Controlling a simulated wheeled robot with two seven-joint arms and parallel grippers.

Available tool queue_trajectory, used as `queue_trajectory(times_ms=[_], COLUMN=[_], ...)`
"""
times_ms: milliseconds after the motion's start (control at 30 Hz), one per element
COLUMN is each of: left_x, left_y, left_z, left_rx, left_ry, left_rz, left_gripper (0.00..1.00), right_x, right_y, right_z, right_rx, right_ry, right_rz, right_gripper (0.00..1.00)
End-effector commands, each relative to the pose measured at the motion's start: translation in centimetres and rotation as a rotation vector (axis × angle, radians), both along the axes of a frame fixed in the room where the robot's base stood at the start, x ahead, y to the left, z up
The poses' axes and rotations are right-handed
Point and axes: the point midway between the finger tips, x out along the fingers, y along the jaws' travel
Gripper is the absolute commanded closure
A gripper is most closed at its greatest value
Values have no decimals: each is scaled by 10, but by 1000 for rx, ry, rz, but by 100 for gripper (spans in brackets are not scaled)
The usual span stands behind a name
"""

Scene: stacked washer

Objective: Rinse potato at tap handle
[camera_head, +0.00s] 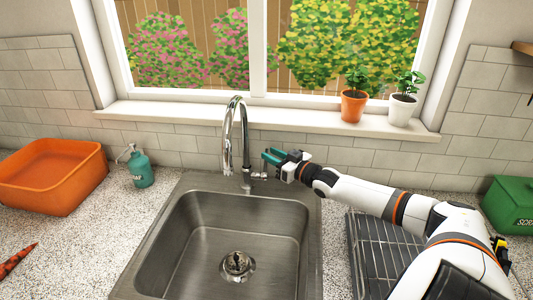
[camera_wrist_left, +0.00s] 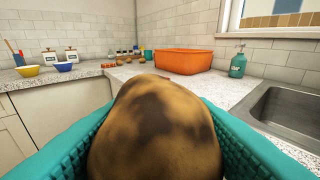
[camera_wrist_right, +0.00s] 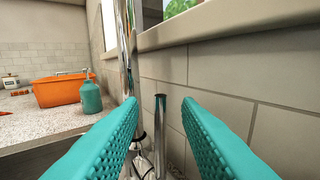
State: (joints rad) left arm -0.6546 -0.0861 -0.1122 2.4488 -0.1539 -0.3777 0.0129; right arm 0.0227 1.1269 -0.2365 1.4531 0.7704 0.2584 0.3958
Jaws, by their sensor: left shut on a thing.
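The potato (camera_wrist_left: 155,130) is brown with dark patches and fills the middle of the left wrist view. My left gripper (camera_wrist_left: 162,112) is shut on it, with a teal finger on each side; neither shows in the head view. The chrome tap (camera_head: 236,130) stands behind the sink, its spout arching over the basin. My right gripper (camera_head: 275,158) is open just right of the tap. In the right wrist view, the upright metal tap handle (camera_wrist_right: 161,125) shows between its teal fingers, apart from both. No water stream is visible.
The steel sink (camera_head: 195,225) is empty around its drain. An orange tub (camera_head: 52,175) and a teal soap bottle (camera_head: 140,168) stand left of it. A drying rack (camera_head: 372,255) and green box (camera_head: 511,205) are on the right. Two potted plants stand on the sill.

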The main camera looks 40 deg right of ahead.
Motion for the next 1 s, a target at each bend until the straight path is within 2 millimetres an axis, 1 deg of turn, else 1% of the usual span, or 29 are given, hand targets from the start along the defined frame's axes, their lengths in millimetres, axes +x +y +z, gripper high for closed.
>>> queue_trajectory(times_ms=[33,100,300,700,767,800,900,1000], left_x=[0,0,0,0,0,0,0,0], left_y=[0,0,0,0,0,0,0,0], left_z=[0,1,2,2,2,2,2,2], left_rx=[0,0,0,0,0,0,0,0], left_ry=[-1,-1,-1,-1,-1,-1,-1,-1], left_rz=[0,0,0,0,0,0,0,0], left_gripper=[76,76,76,76,76,76,76,76], right_x=[6,13,25,29,29,29,29,29], right_y=[0,1,2,3,3,3,3,3], right_z=[2,1,1,0,0,0,0,0], right_rx=[-1,0,0,0,0,0,0,0], right_ry=[-4,-3,0,1,1,1,1,1], right_rz=[-1,-1,-1,0,0,0,0,0], right_gripper=[70,70,70,70,79,86,100,100])
